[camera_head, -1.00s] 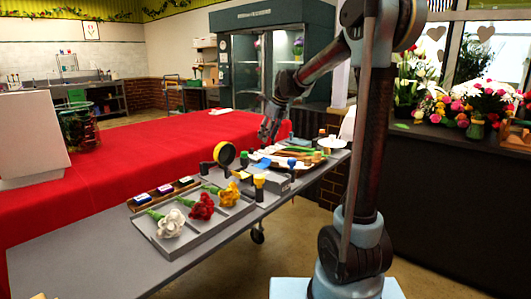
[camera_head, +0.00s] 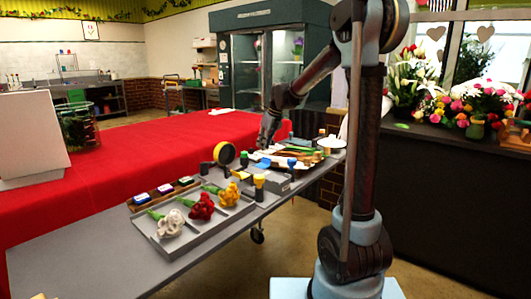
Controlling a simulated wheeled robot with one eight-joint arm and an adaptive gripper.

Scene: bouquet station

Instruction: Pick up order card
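My gripper (camera_head: 264,143) is at the far end of the grey table (camera_head: 105,268), pointing down above or just behind the tools there. It is small and dark, and I cannot tell whether its fingers are open or shut. I cannot make out an order card for certain. A small blue flat item (camera_head: 263,163) lies near the tray of tools, below the gripper in the picture. I cannot tell what it is, or whether the gripper touches anything.
A grey tray holds a white flower (camera_head: 171,223), a red flower (camera_head: 202,207) and a yellow flower (camera_head: 229,194). A red-covered table (camera_head: 150,145) runs behind.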

